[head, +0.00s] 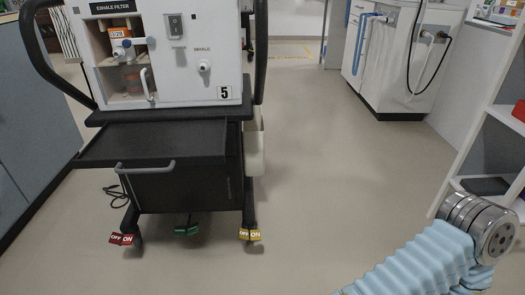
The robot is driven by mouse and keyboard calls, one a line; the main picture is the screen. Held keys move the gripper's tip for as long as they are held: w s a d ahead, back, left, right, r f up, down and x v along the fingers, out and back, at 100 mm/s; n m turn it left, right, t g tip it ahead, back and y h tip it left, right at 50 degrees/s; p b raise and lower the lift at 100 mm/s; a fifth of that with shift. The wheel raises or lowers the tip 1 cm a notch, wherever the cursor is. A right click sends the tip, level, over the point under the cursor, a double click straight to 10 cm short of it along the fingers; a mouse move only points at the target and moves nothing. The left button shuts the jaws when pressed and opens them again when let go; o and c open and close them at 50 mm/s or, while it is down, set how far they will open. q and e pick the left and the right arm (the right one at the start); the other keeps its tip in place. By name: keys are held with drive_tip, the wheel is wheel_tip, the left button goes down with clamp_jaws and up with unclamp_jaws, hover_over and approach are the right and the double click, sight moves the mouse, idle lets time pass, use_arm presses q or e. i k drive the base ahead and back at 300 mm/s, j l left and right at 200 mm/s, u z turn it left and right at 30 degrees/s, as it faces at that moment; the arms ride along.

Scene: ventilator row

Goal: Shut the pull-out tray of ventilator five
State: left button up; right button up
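Ventilator five (190,65) is a white unit with a "5" label on a dark wheeled cart, at the upper left of the head view. Its black pull-out tray (155,138) sticks out toward me below the white body, so it stands open. A grey bar handle (146,167) is on the tray's front edge. The tray's top looks empty. One of my arms, in a light blue sleeve with a metal joint, shows at the lower right, well apart from the tray. No fingers of either gripper are in view.
The cart's feet carry a red pedal (121,239), a green pedal (186,230) and a yellow pedal (250,235). A blue-grey cabinet (35,110) stands close on the left. Another white machine (400,60) stands at the back right. The floor between is clear.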

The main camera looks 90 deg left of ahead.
sight(172, 144)
drive_tip(key=u, duration=2.9)
